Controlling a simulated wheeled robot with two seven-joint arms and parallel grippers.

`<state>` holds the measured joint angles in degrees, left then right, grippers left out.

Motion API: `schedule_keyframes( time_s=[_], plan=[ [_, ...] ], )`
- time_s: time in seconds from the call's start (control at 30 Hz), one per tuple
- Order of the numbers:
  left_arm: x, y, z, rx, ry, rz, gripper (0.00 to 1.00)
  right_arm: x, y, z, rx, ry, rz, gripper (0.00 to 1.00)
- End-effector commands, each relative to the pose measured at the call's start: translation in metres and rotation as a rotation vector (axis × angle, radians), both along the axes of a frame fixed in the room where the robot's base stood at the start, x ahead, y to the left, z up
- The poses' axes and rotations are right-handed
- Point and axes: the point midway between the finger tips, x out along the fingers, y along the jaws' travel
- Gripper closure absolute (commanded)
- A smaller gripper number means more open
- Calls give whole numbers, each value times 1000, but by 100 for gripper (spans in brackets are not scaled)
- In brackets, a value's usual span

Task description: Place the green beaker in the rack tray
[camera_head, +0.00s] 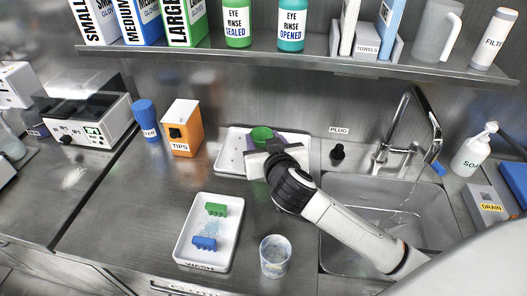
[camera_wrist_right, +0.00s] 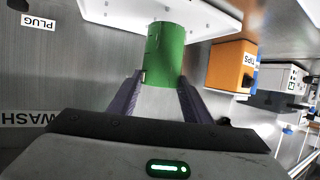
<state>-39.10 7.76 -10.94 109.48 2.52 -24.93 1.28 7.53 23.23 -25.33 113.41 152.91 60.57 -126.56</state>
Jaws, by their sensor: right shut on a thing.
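My right gripper (camera_head: 258,143) is shut on the green beaker (camera_head: 262,134) at the back of the bench. In the right wrist view the beaker (camera_wrist_right: 166,52) stands out between the two fingers of this gripper (camera_wrist_right: 160,88). A white tray (camera_head: 230,158), apparently the rack tray, lies on the bench under and around the beaker in the head view. It also shows behind the beaker in the wrist view (camera_wrist_right: 205,14). I cannot tell whether the beaker touches the tray. The gripper hides part of both. My left gripper is not in view.
A white WASH tray (camera_head: 183,250) with green and blue pieces sits in front, beside a clear beaker (camera_head: 275,257). An orange TIPS box (camera_head: 184,128) and blue cup (camera_head: 146,118) stand left of the rack tray. The sink (camera_head: 420,215) is at the right; a shelf (camera_head: 300,60) overhangs the back.

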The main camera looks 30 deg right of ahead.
Motion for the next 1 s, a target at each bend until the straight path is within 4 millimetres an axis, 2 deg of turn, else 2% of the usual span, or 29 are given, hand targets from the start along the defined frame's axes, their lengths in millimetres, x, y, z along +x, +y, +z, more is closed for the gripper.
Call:
schedule_keyframes(
  time_s=[0.23,0.6,0.63,0.73,1.0],
  plan=[
    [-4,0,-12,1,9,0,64,-1,1,-35,2,5,0,78],
    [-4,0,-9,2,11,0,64,-1,1,-37,-1,2,1,78],
    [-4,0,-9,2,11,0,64,-1,1,-38,0,2,1,54],
    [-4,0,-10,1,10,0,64,-1,1,-38,1,2,1,37],
    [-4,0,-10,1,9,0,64,-1,1,-38,0,2,0,37]
  ],
)
